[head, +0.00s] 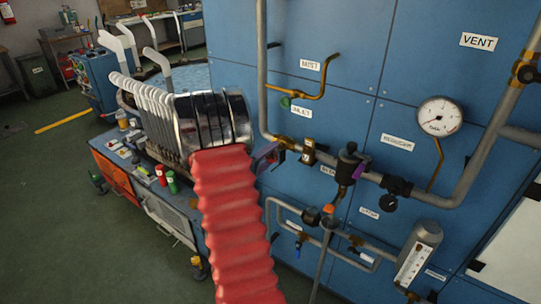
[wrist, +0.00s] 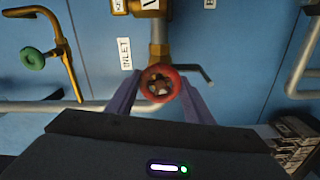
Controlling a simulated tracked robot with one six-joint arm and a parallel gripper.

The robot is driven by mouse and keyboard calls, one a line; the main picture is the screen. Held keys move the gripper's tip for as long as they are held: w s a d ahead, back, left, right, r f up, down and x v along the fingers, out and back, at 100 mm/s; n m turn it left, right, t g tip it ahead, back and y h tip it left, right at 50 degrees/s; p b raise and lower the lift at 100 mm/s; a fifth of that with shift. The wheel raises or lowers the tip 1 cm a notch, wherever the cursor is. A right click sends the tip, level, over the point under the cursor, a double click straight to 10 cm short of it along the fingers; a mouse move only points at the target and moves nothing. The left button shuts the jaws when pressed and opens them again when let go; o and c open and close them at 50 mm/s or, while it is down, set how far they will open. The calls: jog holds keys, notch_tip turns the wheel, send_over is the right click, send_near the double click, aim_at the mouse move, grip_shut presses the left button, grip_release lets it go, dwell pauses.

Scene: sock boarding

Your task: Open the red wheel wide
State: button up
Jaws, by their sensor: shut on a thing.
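The red wheel (wrist: 172,84) sits on the brass and grey inlet pipe, beside the INLET label, in the wrist view. My gripper (wrist: 160,84) has its two purple fingers on either side of the wheel and is shut on it. The wheel's open centre and brass hub show between the fingers. In the head view my gripper (head: 267,158) is at the pipe on the blue panel, just past the end of my arm. The wheel is mostly hidden there.
A small green wheel (wrist: 33,59) on a brass pipe is to the left in the wrist view. A pressure gauge (head: 439,116) and a black valve body (head: 348,160) are on the panel to the right. A cluttered cart (head: 128,160) stands left of the arm.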

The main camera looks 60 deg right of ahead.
jog(key=n, duration=0.4)
jog(key=shift+a+f+n, duration=0.1)
jog(key=shift+f+n, duration=0.15)
jog(key=shift+n, duration=0.15)
jog(key=n, duration=0.5)
jog(key=shift+f, duration=0.15)
jog(key=n, duration=0.5)
jog(key=shift+s+f, duration=0.1)
jog(key=n, duration=0.5)
jog(key=shift+s, duration=0.15)
jog(key=n, duration=0.5)
jog(key=shift+s, duration=0.1)
jog(key=n, duration=1)
jog(key=shift+s+n, duration=0.1)
jog(key=shift+n, duration=0.3)
jog(key=n, duration=0.5)
jog(key=shift+r, duration=0.25)
